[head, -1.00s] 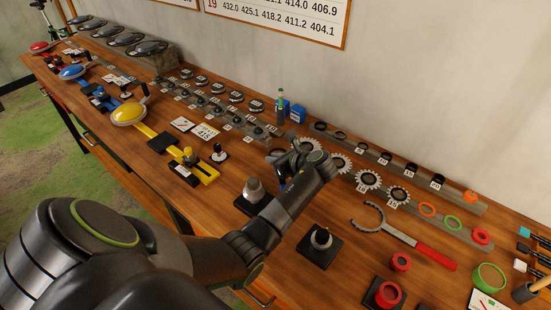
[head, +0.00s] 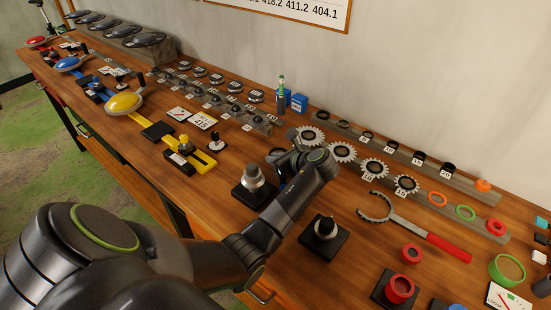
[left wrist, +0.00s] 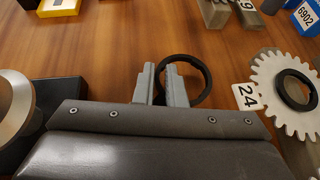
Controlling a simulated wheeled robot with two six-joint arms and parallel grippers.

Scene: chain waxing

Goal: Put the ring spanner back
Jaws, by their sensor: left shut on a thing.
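The spanner (head: 418,228), with a red handle and an open, toothed, curved grey head, lies flat on the wooden bench, right of my left arm. My left gripper (head: 278,157) is low over the bench beside the toothed wheels, well apart from the spanner. In the left wrist view its two grey fingers (left wrist: 160,84) are shut on a black ring (left wrist: 206,74), which stands out to the right of them. The head view mostly hides this ring behind the gripper. My right gripper is not in view.
Toothed wheels (head: 342,152) and coloured rings (head: 465,212) line a rail behind the spanner. Black-based posts (head: 324,232) and red cups (head: 400,288) stand in front. A silver cone on a black base (head: 252,178) stands close left of my gripper.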

